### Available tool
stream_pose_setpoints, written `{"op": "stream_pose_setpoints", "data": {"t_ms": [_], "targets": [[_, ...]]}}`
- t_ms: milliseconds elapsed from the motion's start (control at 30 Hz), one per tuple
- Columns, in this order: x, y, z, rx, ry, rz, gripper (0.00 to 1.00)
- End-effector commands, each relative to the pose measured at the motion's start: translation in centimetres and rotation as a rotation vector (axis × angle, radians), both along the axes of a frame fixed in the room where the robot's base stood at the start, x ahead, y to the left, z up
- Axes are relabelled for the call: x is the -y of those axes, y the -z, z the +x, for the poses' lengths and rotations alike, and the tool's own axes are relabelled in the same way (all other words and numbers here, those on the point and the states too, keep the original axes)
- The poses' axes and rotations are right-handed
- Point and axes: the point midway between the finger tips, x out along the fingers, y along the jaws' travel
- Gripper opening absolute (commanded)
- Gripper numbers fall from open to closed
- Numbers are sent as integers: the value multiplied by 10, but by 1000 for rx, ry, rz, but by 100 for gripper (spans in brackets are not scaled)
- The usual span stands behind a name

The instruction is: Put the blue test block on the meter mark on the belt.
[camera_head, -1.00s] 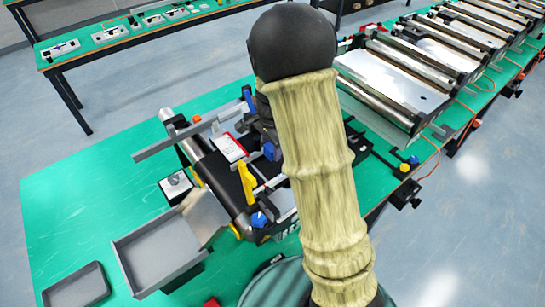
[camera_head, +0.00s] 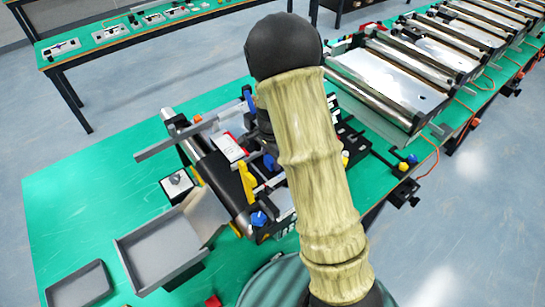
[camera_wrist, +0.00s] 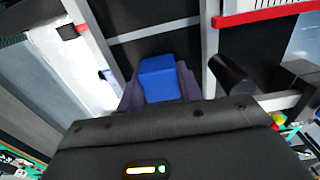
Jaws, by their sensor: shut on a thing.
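The blue test block (camera_wrist: 158,80) shows in the wrist view between the two dark fingers of my gripper (camera_wrist: 158,88), which is shut on it. The black belt (camera_wrist: 150,50) lies beyond the block, with a pale line (camera_wrist: 155,31) across it; I cannot tell if this is the meter mark. The block is on the near side of that line, and whether it touches the belt is unclear.
The small conveyor's roller end (camera_head: 168,114) and a grey bar (camera_head: 165,146) are left of my arm. A grey tray (camera_head: 165,248) stands in front. A red bar (camera_wrist: 262,13) and pale side rails flank the belt. The green table's left part (camera_head: 85,190) is clear.

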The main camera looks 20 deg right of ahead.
Motion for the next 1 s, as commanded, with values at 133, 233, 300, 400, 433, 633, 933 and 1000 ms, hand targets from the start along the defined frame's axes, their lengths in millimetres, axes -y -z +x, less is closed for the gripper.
{"op": "stream_pose_setpoints", "data": {"t_ms": [133,233,300,400,433,633,933,1000], "targets": [[0,3,0,0,0,0,38],[0,3,0,0,0,0,57],[0,3,0,0,0,0,58],[0,3,0,0,0,0,58],[0,3,0,0,0,0,58],[0,-3,0,1,0,0,58],[0,-46,2,7,-2,1,58],[0,-60,1,5,0,0,58]]}}
